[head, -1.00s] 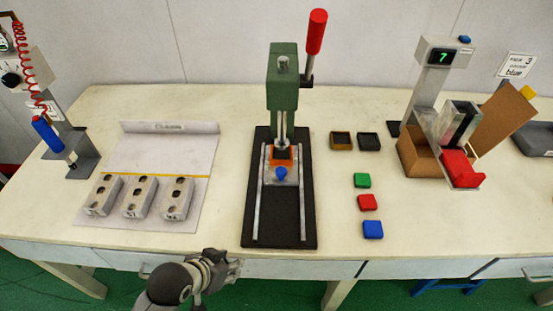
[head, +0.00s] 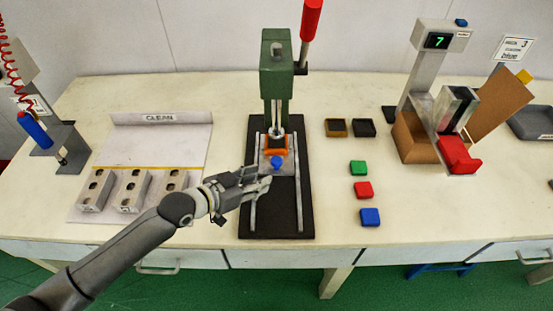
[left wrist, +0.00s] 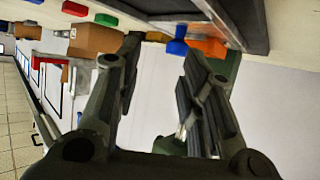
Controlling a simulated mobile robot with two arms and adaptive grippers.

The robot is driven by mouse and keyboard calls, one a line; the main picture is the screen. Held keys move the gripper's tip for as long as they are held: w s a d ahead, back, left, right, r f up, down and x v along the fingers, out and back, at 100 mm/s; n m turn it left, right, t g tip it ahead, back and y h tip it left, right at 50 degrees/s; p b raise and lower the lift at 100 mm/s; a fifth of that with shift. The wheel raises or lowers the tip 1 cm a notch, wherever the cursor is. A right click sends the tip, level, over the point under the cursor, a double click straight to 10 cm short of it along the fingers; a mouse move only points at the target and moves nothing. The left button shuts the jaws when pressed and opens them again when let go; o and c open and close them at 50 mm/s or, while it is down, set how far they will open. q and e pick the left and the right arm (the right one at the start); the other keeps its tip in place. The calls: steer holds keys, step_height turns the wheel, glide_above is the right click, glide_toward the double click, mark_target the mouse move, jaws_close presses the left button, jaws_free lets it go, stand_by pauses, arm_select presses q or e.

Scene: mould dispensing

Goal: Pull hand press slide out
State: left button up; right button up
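The green hand press (head: 277,80) stands on a black base (head: 274,226) with two metal rails. Its slide (head: 289,168) is a grey plate between the rails, under the press head, carrying an orange mould part (head: 275,148). A small blue knob (head: 276,162) sits at the slide's front. My left gripper (head: 266,180) is open, just in front of and slightly left of the knob, over the base. In the left wrist view the open fingers (left wrist: 163,47) show the blue knob (left wrist: 178,41) in the gap, nearer one finger, with the orange part (left wrist: 208,46) behind. My right gripper is not in view.
Grey moulds (head: 130,190) stand on the mat at left. Green, red and blue blocks (head: 370,217) and two small trays (head: 336,128) lie right of the press. A scale stand (head: 430,70) and cardboard box (head: 412,140) are further right. The red press lever (head: 311,20) is raised.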

mark_target(275, 161)
arm_select(q)
steer(key=shift+w+a+r, duration=0.2)
steer(key=shift+w+a, duration=0.2)
steer(key=shift+w, duration=0.2)
steer(key=shift+w+a+r, duration=0.2)
steer(key=shift+w+a, duration=0.15)
steer(key=shift+w, duration=0.2)
steer(key=shift+w+t, duration=0.15)
steer(key=shift+t, duration=0.15)
steer(key=x, duration=1)
steer(key=shift+w+d, duration=0.1)
steer(key=shift+d, duration=0.2)
jaws_close()
